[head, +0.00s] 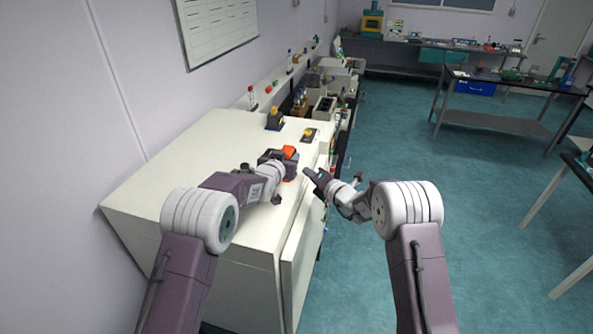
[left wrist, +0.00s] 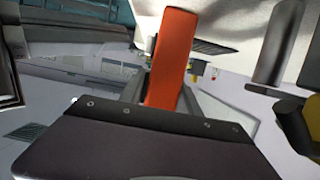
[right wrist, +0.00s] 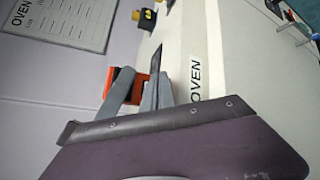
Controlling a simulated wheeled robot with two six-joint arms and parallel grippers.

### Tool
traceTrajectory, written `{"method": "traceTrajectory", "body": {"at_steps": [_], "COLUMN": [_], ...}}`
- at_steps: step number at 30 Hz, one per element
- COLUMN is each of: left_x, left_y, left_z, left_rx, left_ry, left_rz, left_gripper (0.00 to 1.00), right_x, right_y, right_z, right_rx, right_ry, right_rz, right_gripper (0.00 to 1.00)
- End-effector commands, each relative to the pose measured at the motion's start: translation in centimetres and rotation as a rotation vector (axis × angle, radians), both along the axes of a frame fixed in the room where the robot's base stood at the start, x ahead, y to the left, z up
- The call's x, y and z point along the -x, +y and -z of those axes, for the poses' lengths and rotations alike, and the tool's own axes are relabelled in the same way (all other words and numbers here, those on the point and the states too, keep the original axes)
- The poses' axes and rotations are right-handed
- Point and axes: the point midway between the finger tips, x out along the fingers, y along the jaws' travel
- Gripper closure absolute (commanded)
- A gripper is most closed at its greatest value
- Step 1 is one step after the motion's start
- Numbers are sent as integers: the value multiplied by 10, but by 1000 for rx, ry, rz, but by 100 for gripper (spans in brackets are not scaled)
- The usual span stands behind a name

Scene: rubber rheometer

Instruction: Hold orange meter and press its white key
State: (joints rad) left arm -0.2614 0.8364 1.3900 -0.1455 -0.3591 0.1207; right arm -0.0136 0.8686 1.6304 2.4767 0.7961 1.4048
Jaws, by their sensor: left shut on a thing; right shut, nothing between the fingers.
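The orange meter (head: 289,152) is held above the white oven top near its right edge. My left gripper (head: 283,160) is shut on it. In the left wrist view the orange meter (left wrist: 172,50) shows as a narrow upright orange side between the fingers. My right gripper (head: 308,174) is shut and empty, just right of the meter and a little lower, apart from it in the head view. In the right wrist view the meter's orange casing (right wrist: 109,80) and dark face are partly hidden behind the grey fingers. I cannot make out the white key.
The white oven (head: 190,165) has a wide clear top. Bottles and instruments line the bench behind. Open teal floor (head: 400,140) lies to the right.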

Motion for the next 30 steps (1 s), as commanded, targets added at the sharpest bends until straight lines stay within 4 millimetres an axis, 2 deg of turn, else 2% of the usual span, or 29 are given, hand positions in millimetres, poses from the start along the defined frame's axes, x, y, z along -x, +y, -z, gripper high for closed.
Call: {"method": "traceTrajectory", "body": {"at_steps": [12,22,23,25,30], "left_x": [0,0,0,0,0], "left_y": [0,0,0,0,0], "left_z": [1,1,1,1,1], "left_rx": [-1,-1,-1,-1,-1], "left_ry": [3,3,3,2,1], "left_rz": [-1,-1,-1,0,-1], "left_gripper": [100,100,56,36,36], "right_x": [13,14,14,14,14], "right_y": [-40,-44,-44,-44,-44], "right_z": [0,0,0,0,0], "right_rx": [-1,0,0,0,0], "right_ry": [0,1,1,1,1], "right_rz": [2,2,2,2,2], "right_gripper": [100,100,100,100,100]}}
